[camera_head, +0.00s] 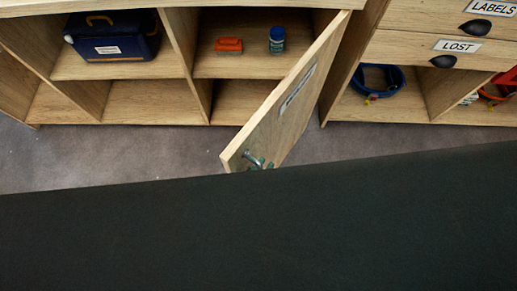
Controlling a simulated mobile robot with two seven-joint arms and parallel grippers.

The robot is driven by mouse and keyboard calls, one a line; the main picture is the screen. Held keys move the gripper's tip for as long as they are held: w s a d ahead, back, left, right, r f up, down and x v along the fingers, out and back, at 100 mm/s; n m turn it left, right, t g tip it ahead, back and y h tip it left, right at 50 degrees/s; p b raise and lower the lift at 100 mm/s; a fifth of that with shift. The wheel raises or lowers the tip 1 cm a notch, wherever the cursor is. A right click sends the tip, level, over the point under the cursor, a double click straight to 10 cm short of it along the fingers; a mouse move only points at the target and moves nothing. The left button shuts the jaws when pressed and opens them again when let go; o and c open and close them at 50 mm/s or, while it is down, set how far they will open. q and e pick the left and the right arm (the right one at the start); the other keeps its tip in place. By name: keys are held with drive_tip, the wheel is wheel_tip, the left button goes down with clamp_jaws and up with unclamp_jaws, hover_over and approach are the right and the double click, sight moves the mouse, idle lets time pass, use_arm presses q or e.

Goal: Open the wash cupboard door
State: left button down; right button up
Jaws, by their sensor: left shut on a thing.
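The wash cupboard door (290,110) is a pale wooden panel with a small label too slanted to read. It stands swung out from the cupboard, hinged on its right side. Its metal handle (254,157) is near the free edge, low in the picture. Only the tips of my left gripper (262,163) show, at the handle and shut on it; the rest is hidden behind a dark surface. Inside the open cupboard are an orange brush-like block (229,45) and a blue jar (277,40) on a shelf. My right gripper is not in view.
A wide dark flat surface (260,235) fills the foreground. A blue case (113,38) sits in the left shelves. On the right are drawers marked LABELS (494,9) and LOST (458,46), above a blue coil (378,82). Grey floor (110,155) lies clear before the cupboards.

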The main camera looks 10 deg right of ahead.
use_arm(q)
drive_tip(key=shift+s+d, duration=0.2)
drive_tip(key=shift+d, duration=0.1)
idle(0.4)
drive_tip(key=c, duration=1.9)
unclamp_jaws()
drive_tip(key=shift+s, duration=0.1)
drive_tip(key=shift+v, duration=3.9)
